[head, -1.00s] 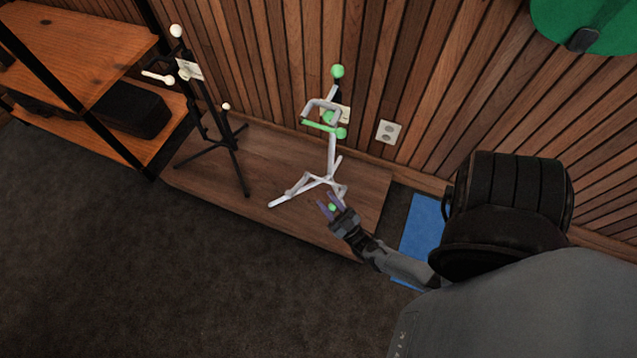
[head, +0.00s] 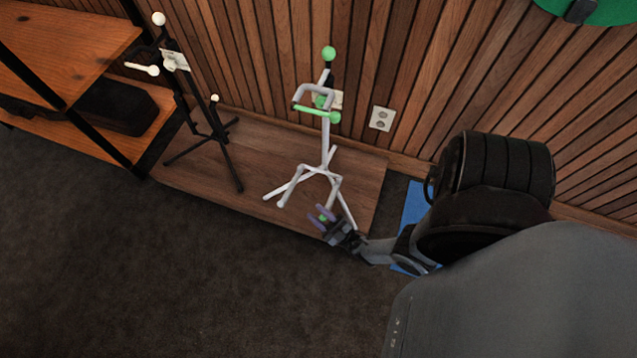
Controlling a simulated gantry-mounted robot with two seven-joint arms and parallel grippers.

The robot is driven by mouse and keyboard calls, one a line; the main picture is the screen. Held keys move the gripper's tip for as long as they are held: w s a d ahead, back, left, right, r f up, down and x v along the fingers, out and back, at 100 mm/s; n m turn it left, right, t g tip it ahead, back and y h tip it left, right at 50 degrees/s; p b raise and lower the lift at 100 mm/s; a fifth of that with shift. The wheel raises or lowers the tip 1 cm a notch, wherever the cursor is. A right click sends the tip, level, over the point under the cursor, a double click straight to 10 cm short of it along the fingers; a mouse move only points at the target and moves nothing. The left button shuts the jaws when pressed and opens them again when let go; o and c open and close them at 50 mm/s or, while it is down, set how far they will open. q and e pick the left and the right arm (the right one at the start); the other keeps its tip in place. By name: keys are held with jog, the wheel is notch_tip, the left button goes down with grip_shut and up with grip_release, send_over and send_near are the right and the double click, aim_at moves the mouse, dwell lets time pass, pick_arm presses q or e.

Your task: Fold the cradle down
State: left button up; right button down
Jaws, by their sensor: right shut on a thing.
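A white stand (head: 325,148) with green tips stands on the wooden platform, with a green ball at its top and a bent yoke with a green bar at mid-height. Low at its front, a short pale arm (head: 331,198), seemingly the cradle, reaches down to a green tip (head: 323,217). My right gripper (head: 322,217) is shut on this green-tipped arm, and its fingers partly hide it. A thin leg runs close beside the gripper. My left gripper is not in view.
A black stand (head: 216,138) with white tips stands on the wooden platform (head: 262,140) to the left. A wooden shelf (head: 70,45) is at far left. A black padded stool-like object (head: 500,180) and a blue mat (head: 412,205) are at right. The slatted wall is close behind; the front carpet is clear.

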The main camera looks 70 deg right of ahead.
jog(key=c, duration=1)
grip_release()
jog(key=shift+o, duration=0.9)
jog(key=shift+d, duration=0.1)
